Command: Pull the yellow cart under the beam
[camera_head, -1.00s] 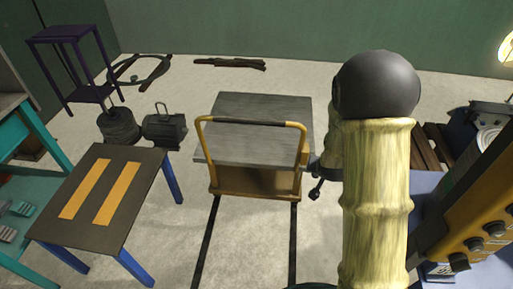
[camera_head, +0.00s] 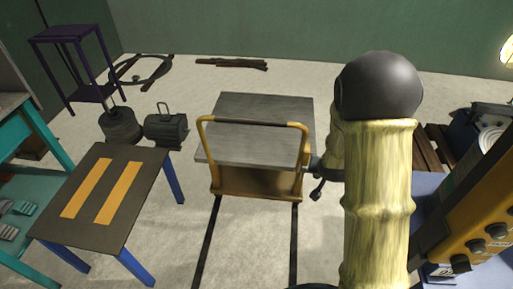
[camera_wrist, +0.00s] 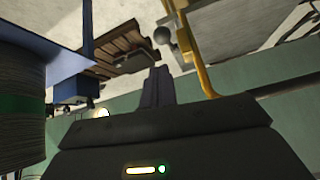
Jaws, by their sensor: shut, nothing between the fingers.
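The yellow cart (camera_head: 258,190) stands on the floor in the middle of the head view. My gripper (camera_head: 313,166) is partly hidden behind my arm, close to the right post of the handle. In the wrist view my gripper (camera_wrist: 158,88) is shut and empty, with the yellow handle post (camera_wrist: 205,72) just right of the fingers. I cannot tell whether they touch. A dark ball-ended lever (camera_head: 317,190) shows beside the post. I cannot make out the beam.
Two dark floor strips (camera_head: 207,240) run from the cart toward me. A table with orange stripes (camera_head: 130,205) stands left, near a dark weight (camera_head: 120,127) and a dark box (camera_head: 166,129). A pallet (camera_head: 432,150) lies right. The floor between the strips is clear.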

